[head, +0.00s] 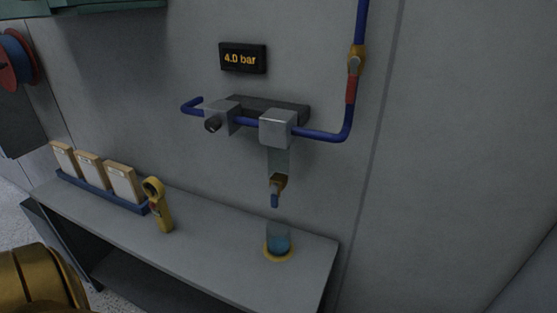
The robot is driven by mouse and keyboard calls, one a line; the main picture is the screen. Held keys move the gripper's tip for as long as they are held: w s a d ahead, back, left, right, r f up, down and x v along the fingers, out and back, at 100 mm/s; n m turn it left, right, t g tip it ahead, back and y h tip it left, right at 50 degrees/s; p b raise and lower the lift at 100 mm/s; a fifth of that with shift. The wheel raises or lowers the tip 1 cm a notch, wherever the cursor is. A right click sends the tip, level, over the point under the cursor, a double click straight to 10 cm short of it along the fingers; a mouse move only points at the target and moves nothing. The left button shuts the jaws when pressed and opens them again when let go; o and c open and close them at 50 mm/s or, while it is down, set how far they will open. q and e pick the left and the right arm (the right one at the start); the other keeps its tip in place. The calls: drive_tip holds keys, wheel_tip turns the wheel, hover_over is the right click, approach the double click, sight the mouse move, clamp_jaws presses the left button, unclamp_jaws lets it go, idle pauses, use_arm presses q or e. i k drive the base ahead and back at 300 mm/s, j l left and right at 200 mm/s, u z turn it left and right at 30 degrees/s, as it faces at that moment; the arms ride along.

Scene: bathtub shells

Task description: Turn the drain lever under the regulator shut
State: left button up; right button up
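The regulator (278,127) is a grey block on a blue pipe fixed to the wall. A translucent bowl (278,160) hangs below it. Under the bowl is a small brass drain valve (279,183). Its short blue drain lever (275,201) points down. Below it, a clear cup (278,243) with blue liquid stands in a yellow ring on the bench. Neither of my grippers shows in the head view, and nothing touches the lever.
A grey bench (215,230) runs along the wall. It bears a yellow handheld tool (158,205) and a blue rack (100,192) of boxes. A red-handled valve (352,90) sits on the pipe. The display (243,58) reads 4.0 bar.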

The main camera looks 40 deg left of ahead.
sight(274, 187)
drive_tip(key=u, duration=1.2)
